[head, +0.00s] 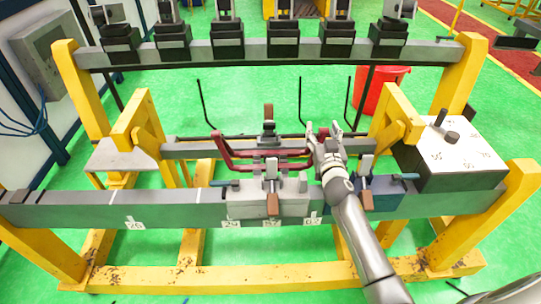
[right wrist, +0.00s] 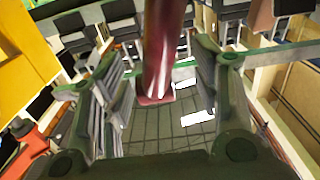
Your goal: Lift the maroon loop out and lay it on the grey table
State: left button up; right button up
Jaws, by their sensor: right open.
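The maroon loop (head: 232,158) lies across the winding fixture, its left end bent upward; its right part is partly hidden behind my right gripper (head: 324,130). In the right wrist view the maroon bar (right wrist: 163,45) passes between the two spread fingers of the right gripper (right wrist: 158,62), with gaps visible on both sides. The right gripper is open around the loop's right end. The loop sits by grey clamp blocks (head: 288,202) on the front beam. A small grey surface (head: 118,156) stands at the left of the frame; I cannot tell whether it is the grey table. My left gripper is not in view.
Clamps with handles (head: 272,205) stand upright close to the loop. Yellow posts (head: 455,75) and a rear beam (head: 270,52) bound the fixture. A dark box with a light top (head: 462,155) is at the right. A red bin (head: 385,90) stands behind on green floor.

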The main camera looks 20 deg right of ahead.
jog(key=shift+s, duration=0.1)
grip_shut()
jog(key=shift+r, duration=0.1)
dwell(0.3)
